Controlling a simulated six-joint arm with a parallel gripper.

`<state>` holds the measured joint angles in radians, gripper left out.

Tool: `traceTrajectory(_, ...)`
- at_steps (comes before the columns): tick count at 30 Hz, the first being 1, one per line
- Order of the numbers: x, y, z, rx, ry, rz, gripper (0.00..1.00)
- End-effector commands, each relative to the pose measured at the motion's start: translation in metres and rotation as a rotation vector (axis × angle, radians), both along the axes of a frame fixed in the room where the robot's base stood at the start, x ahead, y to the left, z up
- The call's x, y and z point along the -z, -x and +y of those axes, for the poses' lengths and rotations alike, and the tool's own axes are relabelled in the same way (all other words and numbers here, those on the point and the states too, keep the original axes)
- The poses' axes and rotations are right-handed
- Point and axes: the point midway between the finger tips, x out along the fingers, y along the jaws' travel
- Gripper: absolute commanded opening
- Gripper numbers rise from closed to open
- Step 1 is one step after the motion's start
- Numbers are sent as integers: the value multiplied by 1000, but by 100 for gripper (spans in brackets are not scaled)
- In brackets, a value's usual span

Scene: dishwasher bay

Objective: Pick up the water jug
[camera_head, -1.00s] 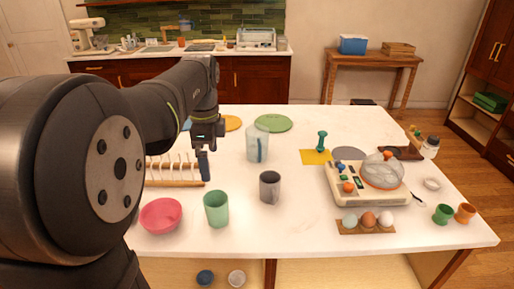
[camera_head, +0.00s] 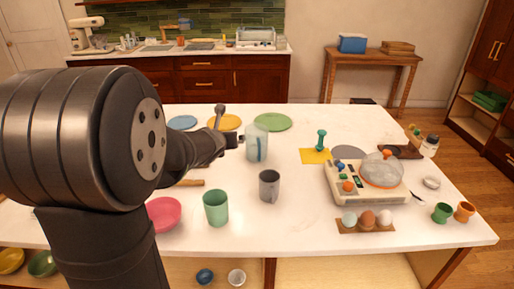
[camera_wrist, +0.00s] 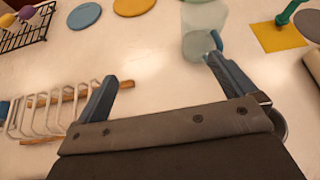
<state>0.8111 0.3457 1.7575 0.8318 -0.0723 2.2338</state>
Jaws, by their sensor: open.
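The water jug (camera_head: 250,146) is a tall translucent pale-blue vessel with a blue handle. It stands upright on the white table, left of the yellow square. My gripper (camera_head: 231,127) is just left of the jug in the head view, close to its upper part. In the wrist view my gripper (camera_wrist: 161,68) has its two fingers spread wide with nothing between them. The jug (camera_wrist: 197,25) shows beyond the right fingertip, its top cut off by the frame. Its handle (camera_wrist: 216,40) is near that fingertip; I cannot tell if they touch.
A grey mug (camera_head: 269,187), green cup (camera_head: 216,208) and pink bowl (camera_head: 164,214) stand nearer the front. A dish rack (camera_wrist: 45,112) lies to the left. A green plate (camera_head: 273,122) is behind the jug.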

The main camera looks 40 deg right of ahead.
Motion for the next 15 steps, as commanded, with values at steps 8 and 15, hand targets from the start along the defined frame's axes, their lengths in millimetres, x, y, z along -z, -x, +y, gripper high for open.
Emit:
traceTrajectory(8,8,37,-22,281,3,-148,100)
traceTrajectory(15,19,30,-44,300,5,-155,100)
